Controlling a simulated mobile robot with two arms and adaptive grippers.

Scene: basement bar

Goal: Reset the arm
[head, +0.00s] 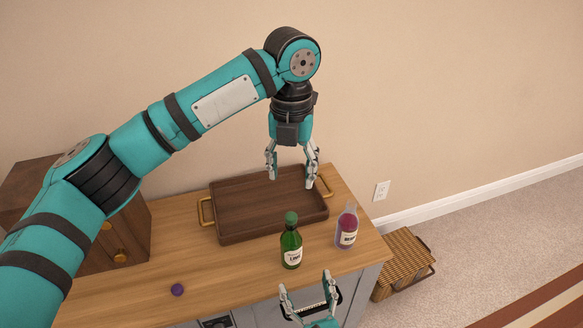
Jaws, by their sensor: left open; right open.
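My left gripper (291,172) comes in on the teal arm from the left and points down above the wooden tray. It is open, with nothing between its fingers. My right gripper (306,290) shows at the bottom, in front of the cabinet's front edge. It points up in the picture, open and empty, and most of its arm is out of view.
A brown tray (233,234) with brass handles lies on the wooden counter (240,285). A green bottle (291,245) and a purple-red bottle (346,229) stand upright before it.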

